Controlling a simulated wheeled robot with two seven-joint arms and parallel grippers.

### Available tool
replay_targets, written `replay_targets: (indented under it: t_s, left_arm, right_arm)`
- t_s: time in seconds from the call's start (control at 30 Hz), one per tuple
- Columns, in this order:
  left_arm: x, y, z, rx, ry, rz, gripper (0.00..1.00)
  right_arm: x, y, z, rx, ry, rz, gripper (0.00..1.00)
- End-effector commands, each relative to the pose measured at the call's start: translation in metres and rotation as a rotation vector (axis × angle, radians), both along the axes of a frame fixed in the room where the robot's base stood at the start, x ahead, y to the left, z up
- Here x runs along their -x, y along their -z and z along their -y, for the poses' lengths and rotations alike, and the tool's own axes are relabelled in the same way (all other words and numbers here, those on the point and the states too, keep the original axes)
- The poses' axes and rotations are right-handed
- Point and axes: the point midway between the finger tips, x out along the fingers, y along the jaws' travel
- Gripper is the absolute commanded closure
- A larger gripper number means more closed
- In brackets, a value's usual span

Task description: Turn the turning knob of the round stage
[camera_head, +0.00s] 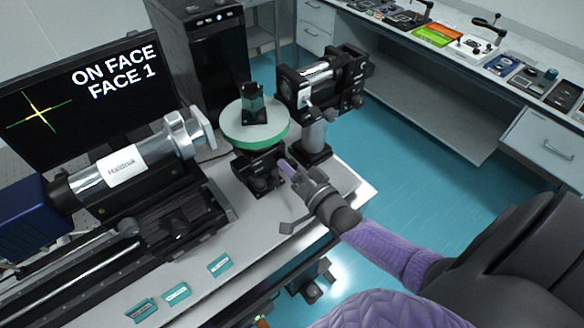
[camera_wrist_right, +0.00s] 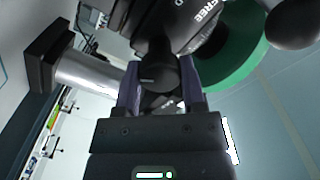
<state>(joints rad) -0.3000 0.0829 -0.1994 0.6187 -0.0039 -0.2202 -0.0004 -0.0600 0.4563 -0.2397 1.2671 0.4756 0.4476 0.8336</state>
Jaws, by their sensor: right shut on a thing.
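The round stage (camera_head: 238,130) has a pale top and a green rim and stands on a black base on the white table. A small dark block with a greenish face (camera_head: 254,108) sits upright on its top. My right gripper (camera_head: 289,168) reaches in from the right, low beside the stage's base. In the right wrist view, its two purple fingers (camera_wrist_right: 160,92) are shut on the black turning knob (camera_wrist_right: 158,72), one on each side. The stage's green rim (camera_wrist_right: 238,68) shows behind. In the head view the fingers mostly hide the knob. My left gripper is not in view.
A silver-and-black telescope tube (camera_head: 125,165) stands left of the stage; a black mounted optic on a post (camera_head: 318,85) stands behind right. The monitor (camera_head: 85,90) reads "ON FACE, FACE 1" beside a yellow-green cross. Several teal-edged labels (camera_head: 177,292) lie along the table's front.

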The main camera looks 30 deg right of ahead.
Motion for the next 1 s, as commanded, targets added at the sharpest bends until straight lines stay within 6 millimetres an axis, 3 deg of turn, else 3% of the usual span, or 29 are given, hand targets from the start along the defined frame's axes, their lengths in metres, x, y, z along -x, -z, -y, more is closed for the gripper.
replay_targets:
  t_s: [0.5, 0.53, 0.67, 0.7, 1.0]
  left_arm:
    - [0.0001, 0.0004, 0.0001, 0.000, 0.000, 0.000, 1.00]
    - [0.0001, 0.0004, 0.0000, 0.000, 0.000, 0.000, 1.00]
    - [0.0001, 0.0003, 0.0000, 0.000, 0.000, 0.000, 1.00]
    - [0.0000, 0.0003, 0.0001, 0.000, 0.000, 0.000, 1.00]
    - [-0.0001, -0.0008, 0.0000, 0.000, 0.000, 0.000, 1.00]
  right_arm:
    - [0.0008, 0.0018, -0.0005, -0.015, -0.001, -0.008, 1.00]
    - [0.0008, 0.0018, -0.0005, -0.015, -0.001, -0.008, 0.44]
    - [0.0006, 0.0014, -0.0003, -0.016, 0.000, -0.005, 0.16]
    - [0.0005, 0.0012, -0.0002, -0.016, -0.001, -0.005, 0.13]
    - [0.0044, 0.0006, 0.0002, -0.016, 0.000, -0.004, 0.13]
